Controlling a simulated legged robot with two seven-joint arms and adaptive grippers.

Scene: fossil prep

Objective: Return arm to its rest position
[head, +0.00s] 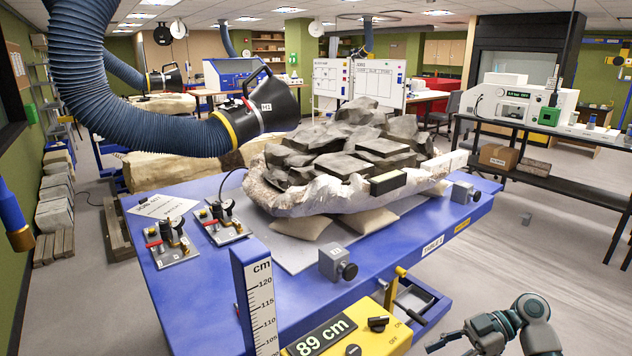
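My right arm (532,310) comes in at the bottom right corner, dark grey with teal rings. Its gripper (452,341) points left, low beside the table's front right side, and is partly cut off by the bottom edge; its finger opening is not clear. My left gripper is not in view. A blue ribbed extraction hose (150,125) hangs in from the top left and ends in a black hood (268,108) labelled H1. The hood hangs above the back left of the table, beside a dark fossil block (350,150) in a white jacket.
A yellow control box (375,335) reading 89 cm and a cm ruler (258,300) stand at the front. The floor (530,250) at right is mostly clear before a black bench.

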